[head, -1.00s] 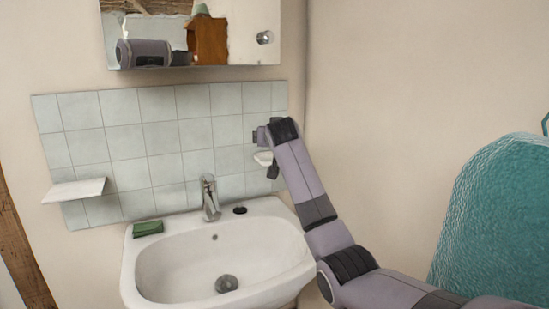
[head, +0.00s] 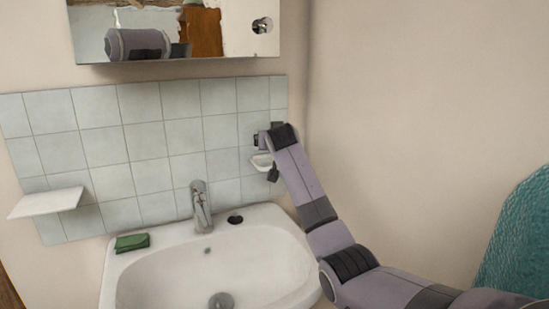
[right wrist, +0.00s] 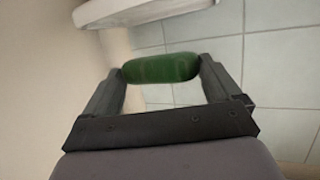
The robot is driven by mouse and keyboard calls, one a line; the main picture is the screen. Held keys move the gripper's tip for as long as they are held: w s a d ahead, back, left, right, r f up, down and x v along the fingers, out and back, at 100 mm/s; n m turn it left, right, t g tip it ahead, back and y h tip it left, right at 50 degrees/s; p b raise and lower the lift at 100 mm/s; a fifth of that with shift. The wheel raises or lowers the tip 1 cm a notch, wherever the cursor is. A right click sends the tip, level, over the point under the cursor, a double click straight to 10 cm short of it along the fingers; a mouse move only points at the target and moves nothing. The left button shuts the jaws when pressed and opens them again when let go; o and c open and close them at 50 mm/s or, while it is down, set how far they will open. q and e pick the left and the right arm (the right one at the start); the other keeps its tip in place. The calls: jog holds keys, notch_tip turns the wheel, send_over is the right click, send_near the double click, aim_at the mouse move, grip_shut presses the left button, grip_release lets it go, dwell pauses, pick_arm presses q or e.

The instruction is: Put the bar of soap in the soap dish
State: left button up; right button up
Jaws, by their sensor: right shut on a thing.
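The bar of soap (right wrist: 161,68) is green and rounded in the right wrist view. My right gripper (right wrist: 160,72) is shut on it, one finger at each end. In the head view my right gripper (head: 260,140) is near the tiled wall, just above a small white soap dish (head: 259,161) fixed there. The soap is hidden in the head view. A white edge, apparently the soap dish (right wrist: 140,9), shows at the top of the right wrist view, apart from the soap. My left gripper is not in view.
A white washbasin (head: 165,265) with a chrome tap (head: 201,207) is below. A green folded cloth or sponge (head: 132,242) lies on its left rim. A white shelf (head: 46,203) juts from the wall at left. A mirror cabinet (head: 175,30) hangs above; a teal curtain (head: 518,240) is at right.

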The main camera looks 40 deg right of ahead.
jog(key=shift+f, duration=2.35)
jog(key=shift+f, duration=0.15)
jog(key=o, duration=0.8)
jog(key=shift+v, duration=6.05)
